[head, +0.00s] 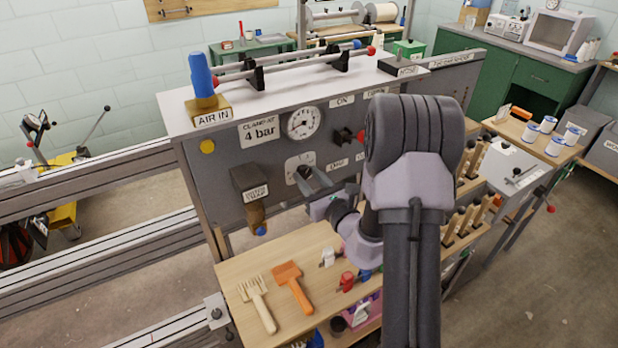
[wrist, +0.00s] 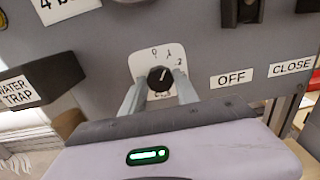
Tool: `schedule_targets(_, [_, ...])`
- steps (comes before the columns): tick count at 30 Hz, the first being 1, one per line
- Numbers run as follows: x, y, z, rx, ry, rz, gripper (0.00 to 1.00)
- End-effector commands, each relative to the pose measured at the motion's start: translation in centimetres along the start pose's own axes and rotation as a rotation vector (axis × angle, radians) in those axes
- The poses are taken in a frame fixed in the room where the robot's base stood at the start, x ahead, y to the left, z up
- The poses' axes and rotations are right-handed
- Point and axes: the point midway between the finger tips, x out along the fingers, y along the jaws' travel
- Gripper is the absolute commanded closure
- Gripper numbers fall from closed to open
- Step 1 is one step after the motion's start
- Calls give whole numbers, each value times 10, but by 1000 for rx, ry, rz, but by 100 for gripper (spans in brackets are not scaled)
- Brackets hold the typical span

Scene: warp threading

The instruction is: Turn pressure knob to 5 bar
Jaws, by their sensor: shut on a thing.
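The black pressure knob (head: 303,173) sits on a white dial plate (wrist: 142,63) on the grey panel below the gauge. In the wrist view the knob (wrist: 160,79) is between my two fingers, its pale pointer mark toward the upper right. My gripper (head: 311,180) is shut on the knob, with one finger on each side; it also shows in the wrist view (wrist: 159,88). The lower dial marks are hidden by the knob and gripper. The round white pressure gauge (head: 304,122) is above; its reading is too small to tell. The sign beside it (head: 261,130) says "CLAMP AT 4 bar".
A water trap (head: 250,184) juts out left of the knob. A black valve with a red end (head: 346,136) is at the upper right. Brushes (head: 290,284) and small fittings (head: 346,281) lie on the wooden shelf below.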

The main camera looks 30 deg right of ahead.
Motion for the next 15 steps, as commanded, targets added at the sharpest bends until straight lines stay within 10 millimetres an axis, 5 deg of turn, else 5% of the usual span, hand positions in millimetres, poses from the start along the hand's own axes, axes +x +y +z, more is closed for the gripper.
schedule_targets(15, [0,0,3,231,3,0,100])
